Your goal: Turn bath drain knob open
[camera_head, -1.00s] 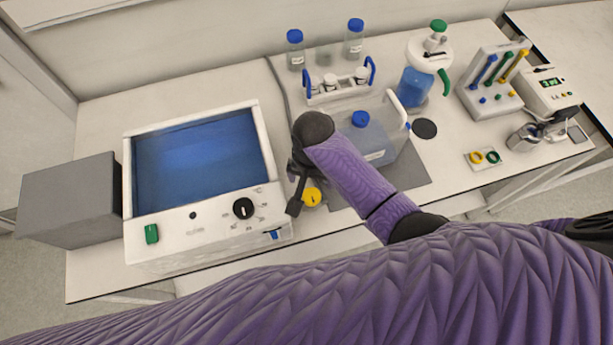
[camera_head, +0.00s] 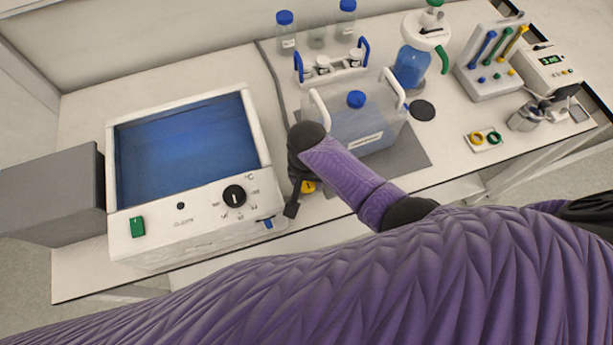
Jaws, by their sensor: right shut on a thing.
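The bath (camera_head: 180,224) is a white box with blue water, a black dial (camera_head: 235,196) and a green switch (camera_head: 137,226) on its front. A small blue fitting (camera_head: 267,223) sits low at its front right corner. A yellow knob (camera_head: 308,187) shows just right of the bath, partly covered by my right gripper (camera_head: 292,209). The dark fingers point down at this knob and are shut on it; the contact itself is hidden. I cannot tell from labels which one is the drain knob. My left gripper is out of view.
A clear container (camera_head: 365,125) with a blue cap stands on a grey mat right behind my right wrist. A bottle rack (camera_head: 330,72) and a blue-filled flask (camera_head: 411,66) stand farther back. A grey box (camera_head: 50,197) adjoins the bath's left side.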

